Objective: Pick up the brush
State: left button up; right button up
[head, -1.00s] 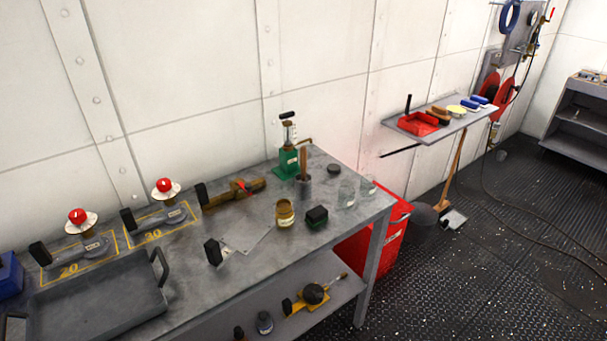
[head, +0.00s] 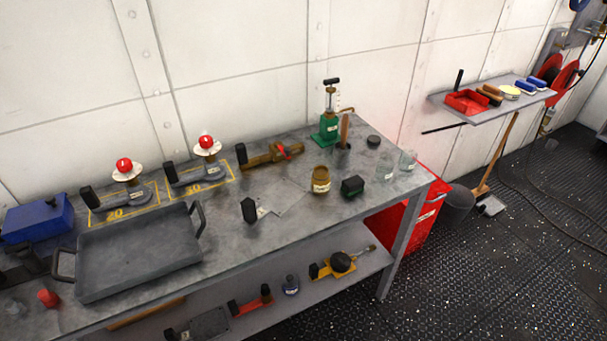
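A small brown, wooden-looking item with a dark underside (head: 489,94) lies on the grey wall shelf (head: 540,98) at the upper right. It looks like a hand brush, but it is too small to be certain. It is just right of a red dustpan-like tray (head: 466,102). A long wooden-handled tool (head: 497,155) leans below the shelf with its head on the floor; I cannot tell if it is a broom or a shovel. Neither of my grippers shows in the head view.
A grey workbench (head: 285,235) fills the left and middle, holding a grey tray (head: 140,250), a green pump (head: 328,128), a brown jar (head: 321,180) and glass beakers. A red bin (head: 405,225) and dark bucket (head: 457,205) stand beyond it. Cables cross the open floor at right.

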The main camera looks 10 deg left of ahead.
aim_at(344, 124)
jog(key=l+u, duration=0.1)
jog(key=u, duration=1.1)
jog(key=l+u, duration=0.3)
jog(key=k+l+u, duration=0.1)
jog(key=l+u, duration=0.2)
jog(key=l, duration=0.2)
jog(key=k+l+u, duration=0.1)
jog(key=l+u, duration=0.2)
jog(key=k+l+u, duration=0.15)
jog(key=l+u, duration=0.15)
jog(key=l, duration=0.2)
jog(key=k+l+u, duration=0.15)
jog(key=l+u, duration=0.15)
